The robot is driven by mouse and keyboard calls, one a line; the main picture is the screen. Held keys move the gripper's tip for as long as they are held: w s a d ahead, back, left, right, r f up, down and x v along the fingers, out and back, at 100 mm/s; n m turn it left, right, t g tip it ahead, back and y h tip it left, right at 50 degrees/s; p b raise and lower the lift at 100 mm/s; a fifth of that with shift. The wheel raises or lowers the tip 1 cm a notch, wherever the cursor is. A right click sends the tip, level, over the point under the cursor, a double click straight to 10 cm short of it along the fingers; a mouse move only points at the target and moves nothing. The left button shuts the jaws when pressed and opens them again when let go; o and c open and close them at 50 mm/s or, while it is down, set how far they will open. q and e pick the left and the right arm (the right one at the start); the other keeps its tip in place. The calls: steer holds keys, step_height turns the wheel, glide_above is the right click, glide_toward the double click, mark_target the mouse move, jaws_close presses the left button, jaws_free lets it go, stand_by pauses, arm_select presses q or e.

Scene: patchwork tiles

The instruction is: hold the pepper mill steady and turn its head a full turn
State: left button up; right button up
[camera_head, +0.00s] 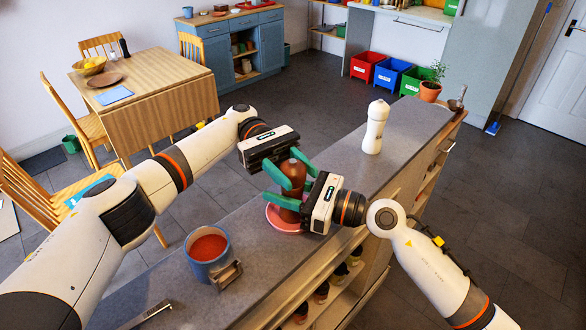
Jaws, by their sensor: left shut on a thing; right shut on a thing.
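The brown pepper mill (294,172) stands upright over a pink-red dish (272,220) on the grey counter. My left gripper (289,174) comes in from the left and its green fingers are shut around the mill's head. My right gripper (285,202) comes in from the right and its green fingers are shut on the mill's body, below the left fingers. The fingers hide much of the mill's middle, and its base is partly hidden.
A blue pot (209,254) with red contents stands at the counter's near left. A white mill-shaped bottle (375,127) stands behind my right gripper. A potted plant (430,90) is at the far end. The counter (345,180) is clear between the mill and the bottle.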

arm_select(q)
steer(key=shift+w+a+f, duration=0.1)
steer(key=shift+w+a, duration=0.15)
stand_by(0.3)
steer(key=o, duration=1)
step_height(320, 180, up, 10)
steer(key=shift+r, duration=0.1)
